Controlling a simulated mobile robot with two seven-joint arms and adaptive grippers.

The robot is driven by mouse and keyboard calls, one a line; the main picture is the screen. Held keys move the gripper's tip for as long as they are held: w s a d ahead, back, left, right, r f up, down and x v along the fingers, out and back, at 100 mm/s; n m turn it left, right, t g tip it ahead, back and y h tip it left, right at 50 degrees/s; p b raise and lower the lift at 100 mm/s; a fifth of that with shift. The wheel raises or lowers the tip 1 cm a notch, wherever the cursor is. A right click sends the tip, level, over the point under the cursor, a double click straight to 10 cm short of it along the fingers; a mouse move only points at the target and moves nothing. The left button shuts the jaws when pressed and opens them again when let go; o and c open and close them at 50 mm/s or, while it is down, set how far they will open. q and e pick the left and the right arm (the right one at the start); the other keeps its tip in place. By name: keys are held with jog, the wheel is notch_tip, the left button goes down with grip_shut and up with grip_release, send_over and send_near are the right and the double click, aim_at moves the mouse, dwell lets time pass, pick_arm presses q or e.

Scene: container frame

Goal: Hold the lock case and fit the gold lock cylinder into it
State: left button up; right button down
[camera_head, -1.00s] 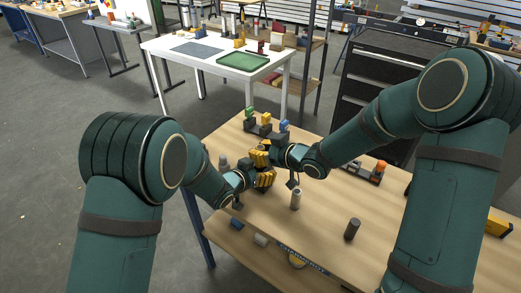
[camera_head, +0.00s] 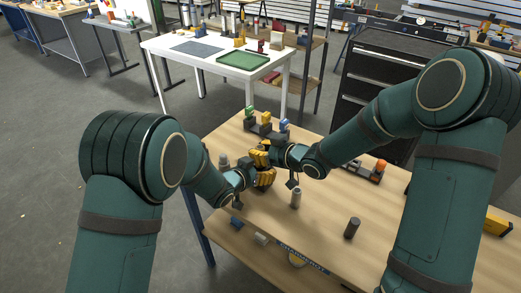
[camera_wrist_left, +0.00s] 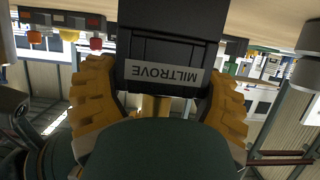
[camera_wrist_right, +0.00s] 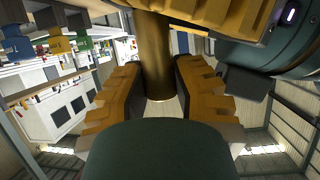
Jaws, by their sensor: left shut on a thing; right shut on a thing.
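The dark lock case (camera_wrist_left: 170,45), with a pale label reading MILTROVE upside down, is between the yellow fingers of my left gripper (camera_wrist_left: 160,95), shut on it. The gold lock cylinder (camera_wrist_right: 154,55) stands lengthwise between the yellow fingers of my right gripper (camera_wrist_right: 158,92), shut on it. A gold piece also shows below the case in the left wrist view (camera_wrist_left: 155,108). In the head view my left gripper (camera_head: 265,179) and right gripper (camera_head: 260,157) are close together above the table; they hide the case and cylinder. Whether the cylinder's far end is inside the case cannot be told.
The wooden table (camera_head: 325,220) carries a grey cylinder (camera_head: 296,198), a dark cylinder (camera_head: 352,228) and a block holder with an orange top (camera_head: 380,166). Small coloured pieces (camera_head: 266,118) stand at its back edge.

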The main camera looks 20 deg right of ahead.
aim_at(261, 147)
jog(key=shift+f, duration=0.7)
jog(key=shift+r, duration=0.1)
jog(key=shift+r, duration=3.45)
jog(key=shift+f, duration=0.15)
jog(key=shift+f, duration=2.3)
jog(key=shift+f, duration=1.15)
jog(key=shift+r, duration=0.2)
jog(key=shift+r, duration=0.65)
